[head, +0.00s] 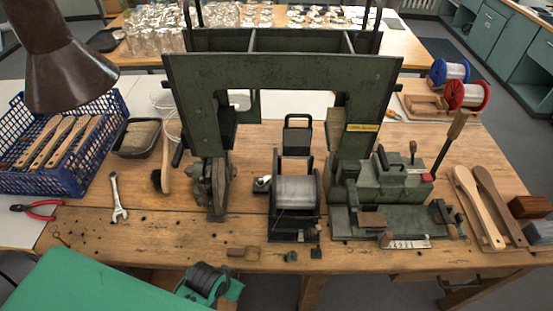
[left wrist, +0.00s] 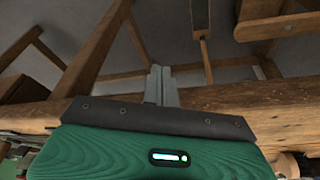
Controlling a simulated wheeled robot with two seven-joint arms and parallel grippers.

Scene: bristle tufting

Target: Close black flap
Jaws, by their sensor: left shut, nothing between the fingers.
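A black flap (head: 298,136), a rectangular frame with an opening, stands upright at the back of a small dark box (head: 294,222) on the workbench. The box holds a pale, whitish block of material (head: 297,191), uncovered from above. In the left wrist view my left gripper (left wrist: 161,86) shows as two grey fingers close together, shut and empty. It points at the wooden underside and legs of a bench, away from the flap. In the head view my green left arm enters at the lower left, in front of the bench edge; its fingertips cannot be made out there. My right gripper is not in view.
A large green machine frame (head: 283,68) arches behind the box. A green vise-like machine (head: 392,190) stands right of it, a wheel mechanism (head: 214,185) left. A blue crate (head: 68,184), wrench (head: 118,198) and red pliers (head: 36,210) lie left.

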